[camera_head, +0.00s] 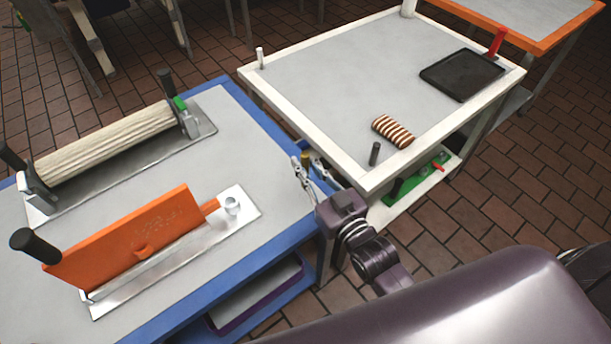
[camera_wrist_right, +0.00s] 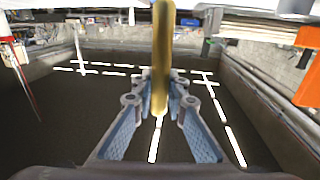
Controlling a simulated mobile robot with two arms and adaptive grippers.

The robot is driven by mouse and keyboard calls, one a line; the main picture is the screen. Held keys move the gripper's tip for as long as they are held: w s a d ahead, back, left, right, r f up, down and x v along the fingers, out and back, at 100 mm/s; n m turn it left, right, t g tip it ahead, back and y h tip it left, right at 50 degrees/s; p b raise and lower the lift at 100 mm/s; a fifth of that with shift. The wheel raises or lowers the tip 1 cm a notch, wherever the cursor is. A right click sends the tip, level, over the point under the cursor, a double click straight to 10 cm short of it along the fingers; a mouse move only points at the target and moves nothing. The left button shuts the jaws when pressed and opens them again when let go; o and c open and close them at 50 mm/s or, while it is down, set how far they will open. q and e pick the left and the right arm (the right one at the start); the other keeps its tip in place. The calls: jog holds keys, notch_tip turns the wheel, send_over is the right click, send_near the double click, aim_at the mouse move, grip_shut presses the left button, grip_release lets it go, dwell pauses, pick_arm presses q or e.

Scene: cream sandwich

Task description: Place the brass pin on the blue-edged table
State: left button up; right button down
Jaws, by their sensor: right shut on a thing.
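The brass pin (camera_wrist_right: 161,60) stands between the fingers of my right gripper (camera_wrist_right: 160,98) in the right wrist view, and the gripper is shut on it. In the head view my right gripper (camera_head: 308,168) is at the right edge of the blue-edged table (camera_head: 268,127), near its far right part. Only a small part of the brass pin (camera_head: 306,158) shows there between the fingers. I cannot tell whether the pin touches the table. My left gripper is not in view.
The blue-edged table holds a cream roller (camera_head: 105,142) and an orange plate (camera_head: 130,240) on a metal base. A white-edged table (camera_head: 330,85) stands close on the right with a striped roll (camera_head: 393,132), a dark tray (camera_head: 462,75) and small posts. The blue-edged table's right strip is clear.

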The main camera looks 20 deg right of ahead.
notch_tip(320, 180, down, 4)
jog(key=shift+f, duration=0.15)
dwell(0.3)
jog(key=shift+f, duration=0.15)
jog(key=c, duration=1.9)
grip_release()
jog(key=b+v, duration=0.2)
jog(key=v, duration=1)
